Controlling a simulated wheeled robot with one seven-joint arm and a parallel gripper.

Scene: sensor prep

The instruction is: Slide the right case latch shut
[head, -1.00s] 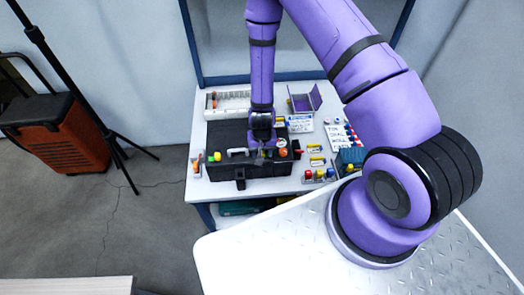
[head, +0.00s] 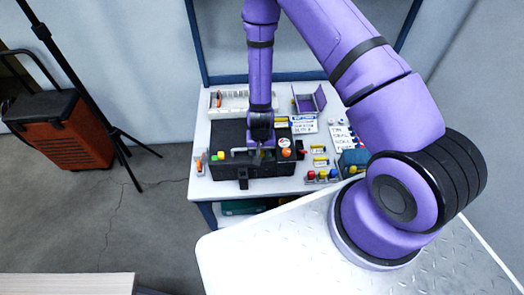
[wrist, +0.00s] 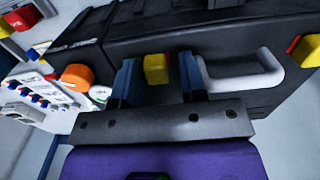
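The black case (head: 270,166) lies closed on the white table; its dark top and front also fill the wrist view (wrist: 220,38). A yellow latch block (wrist: 157,68), seemingly the right latch, sits on the case between the grey handle (wrist: 262,78) and an orange dome (wrist: 77,77). My gripper (wrist: 157,66) is open, with one blue finger on each side of the block. Narrow gaps show between block and fingers, so it is not clamped. In the head view my gripper (head: 259,154) hangs at the case front, right of the handle, and hides the latch.
A second yellow block (wrist: 309,47) with red beside it sits beyond the handle. A green dome (head: 221,155) marks the case's left and an orange dome (head: 286,153) its right. A white rack (head: 230,101) stands behind; several coloured small parts lie to the right.

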